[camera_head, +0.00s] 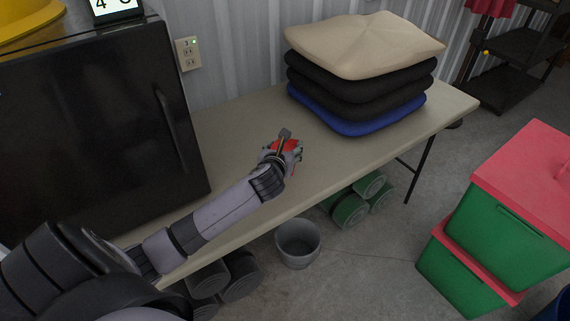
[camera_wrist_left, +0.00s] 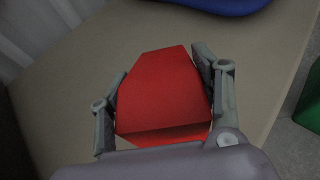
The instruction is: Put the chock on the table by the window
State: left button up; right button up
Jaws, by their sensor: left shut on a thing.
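The red chock (camera_wrist_left: 160,88) is a wedge-like block between the two fingers of my left gripper (camera_wrist_left: 162,98). The fingers press on its left and right sides. In the head view my left gripper (camera_head: 286,148) is over the middle of the beige table (camera_head: 350,152), and part of the red chock (camera_head: 289,146) shows at its tip. The wrist hides the rest. I cannot tell whether the chock touches the tabletop. My right gripper is not in view.
A stack of beige, black and blue cushions (camera_head: 362,75) stands at the table's far right. A black fridge (camera_head: 95,125) stands at the left. A grey bucket (camera_head: 297,243) and green rolls (camera_head: 350,210) are under the table. Green crates with red lids (camera_head: 520,200) stand right.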

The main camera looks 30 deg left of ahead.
pick_arm(q)
jog(key=shift+f+b, duration=0.5)
jog(key=shift+f, duration=2.3)
jog(key=shift+f, duration=0.15)
jog(key=o, duration=1.7)
jog(key=shift+f, duration=0.1)
jog(key=shift+s+d+r, duration=0.1)
jog(key=shift+s+r, duration=0.1)
jog(key=shift+r, duration=0.05)
jog(key=p+v, duration=0.1)
jog(key=v, duration=1)
jog(key=shift+s+r, duration=0.2)
jog(key=shift+d, duration=0.1)
